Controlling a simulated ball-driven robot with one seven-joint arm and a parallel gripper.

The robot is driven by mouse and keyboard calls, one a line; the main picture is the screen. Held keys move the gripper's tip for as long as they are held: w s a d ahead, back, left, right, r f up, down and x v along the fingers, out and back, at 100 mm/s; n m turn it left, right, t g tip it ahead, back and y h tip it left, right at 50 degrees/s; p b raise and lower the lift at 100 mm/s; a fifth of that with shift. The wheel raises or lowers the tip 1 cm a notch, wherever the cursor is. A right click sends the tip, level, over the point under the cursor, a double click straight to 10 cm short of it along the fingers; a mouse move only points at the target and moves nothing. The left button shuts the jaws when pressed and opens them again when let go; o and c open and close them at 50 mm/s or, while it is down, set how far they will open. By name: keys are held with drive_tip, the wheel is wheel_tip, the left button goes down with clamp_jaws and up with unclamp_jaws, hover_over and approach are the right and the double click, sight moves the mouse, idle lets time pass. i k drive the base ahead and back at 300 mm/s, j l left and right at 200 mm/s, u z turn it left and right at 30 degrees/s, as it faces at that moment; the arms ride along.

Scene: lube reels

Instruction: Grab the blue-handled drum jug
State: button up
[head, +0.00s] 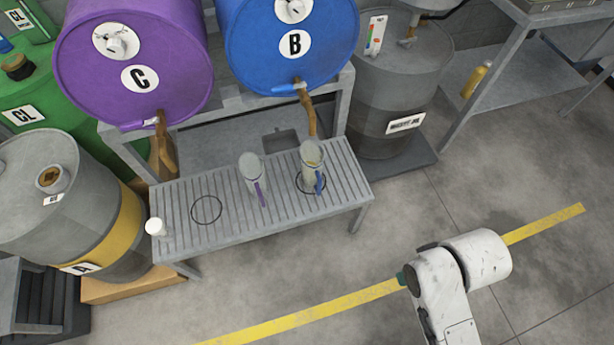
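The blue-handled drum jug (308,173) is a grey metal jug with its blue handle facing the front. It stands upright at the right part of the slatted grey bench (230,221), inside a black ring mark, below the brown spout of the blue drum marked B (270,55). A similar jug with a purple handle (250,170) stands to its left. Part of my white arm shows at the bottom right, apart from the bench and the jugs. I cannot make out my gripper's fingers in this view.
A purple drum marked C (180,85) lies beside the blue one. A white cup (155,227) stands at the bench's left end, near an empty ring mark. Grey drums stand on the left (80,165) and right (400,75). The floor before the bench is clear.

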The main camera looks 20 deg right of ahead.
sight(312, 154)
drive_tip(key=i+j, duration=1.05)
drive_tip(key=z, duration=0.05)
